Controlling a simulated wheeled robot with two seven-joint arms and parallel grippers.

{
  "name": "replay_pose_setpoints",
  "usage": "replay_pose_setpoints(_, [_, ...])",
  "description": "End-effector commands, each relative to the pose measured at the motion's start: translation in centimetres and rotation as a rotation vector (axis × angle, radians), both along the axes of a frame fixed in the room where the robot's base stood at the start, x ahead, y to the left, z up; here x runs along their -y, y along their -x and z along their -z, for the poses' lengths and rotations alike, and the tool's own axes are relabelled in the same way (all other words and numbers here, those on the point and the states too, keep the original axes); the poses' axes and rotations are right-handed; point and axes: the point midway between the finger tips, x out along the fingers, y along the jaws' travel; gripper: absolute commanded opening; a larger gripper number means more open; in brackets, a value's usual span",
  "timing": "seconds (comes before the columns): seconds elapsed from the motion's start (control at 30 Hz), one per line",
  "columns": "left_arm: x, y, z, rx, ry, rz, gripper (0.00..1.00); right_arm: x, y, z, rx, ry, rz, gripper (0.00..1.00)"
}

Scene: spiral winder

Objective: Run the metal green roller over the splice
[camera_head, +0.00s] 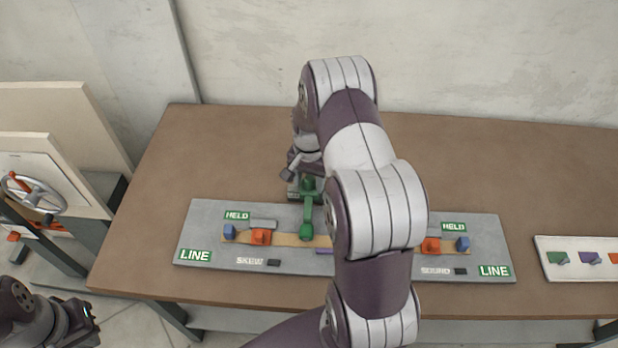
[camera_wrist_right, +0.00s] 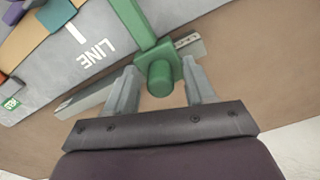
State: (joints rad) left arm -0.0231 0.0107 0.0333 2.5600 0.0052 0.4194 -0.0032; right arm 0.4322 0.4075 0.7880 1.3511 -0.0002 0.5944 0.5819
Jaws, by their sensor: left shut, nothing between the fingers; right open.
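The green roller (camera_head: 306,215) stands at the back edge of the grey board, its green bar reaching forward over the tan strip (camera_head: 285,239). It also shows in the right wrist view (camera_wrist_right: 160,75). My right gripper (camera_wrist_right: 159,68) is open, with one finger on each side of the roller's green end knob; whether they touch it I cannot tell. In the head view this gripper (camera_head: 292,172) is partly hidden by my arm. The splice itself is not clear, as my arm covers part of the strip. My left gripper (camera_head: 88,312) is shut and empty at the lower left, off the table.
The grey board (camera_head: 215,210) carries orange clamps (camera_head: 260,236), blue blocks (camera_head: 229,231), a purple piece (camera_head: 324,251) and labels. A white panel (camera_head: 552,243) with coloured levers lies at right. A handwheel (camera_head: 32,194) stands at left. The brown table (camera_head: 215,150) is clear behind the board.

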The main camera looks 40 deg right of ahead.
Motion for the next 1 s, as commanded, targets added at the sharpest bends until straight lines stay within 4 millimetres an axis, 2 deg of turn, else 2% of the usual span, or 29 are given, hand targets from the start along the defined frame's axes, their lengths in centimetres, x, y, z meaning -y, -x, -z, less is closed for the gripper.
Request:
replay_pose_setpoints(0.1, [0.0,0.0,0.0,0.0,0.0,0.0,0.0,0.0,0.0,0.0,0.0,0.0,0.0,0.54])
replay_pose_setpoints(0.13, [0.0,0.0,0.0,0.0,0.0,0.0,0.0,0.0,0.0,0.0,0.0,0.0,0.0,0.47])
replay_pose_setpoints(0.27, [0.0,0.0,0.0,0.0,0.0,0.0,0.0,0.0,0.0,0.0,0.0,0.0,0.0,0.05])
replay_pose_setpoints(0.3, [0.0,0.0,0.0,0.0,0.0,0.0,0.0,0.0,0.0,0.0,-0.001,-0.001,0.0,0.0])
replay_pose_setpoints(0.53, [0.0,0.0,0.0,0.0,0.0,0.0,0.0,0.2,0.2,-0.1,-0.001,0.0,0.001,0.0])
replay_pose_setpoints(0.67, [0.0,0.0,-0.3,0.0,0.0,0.0,0.0,1.3,1.2,-0.1,-0.003,-0.001,0.003,0.0])
replay_pose_setpoints(1.0, [0.0,0.0,-1.0,0.0,0.0,0.0,0.0,8.0,6.8,-0.1,-0.002,-0.002,0.006,0.0])
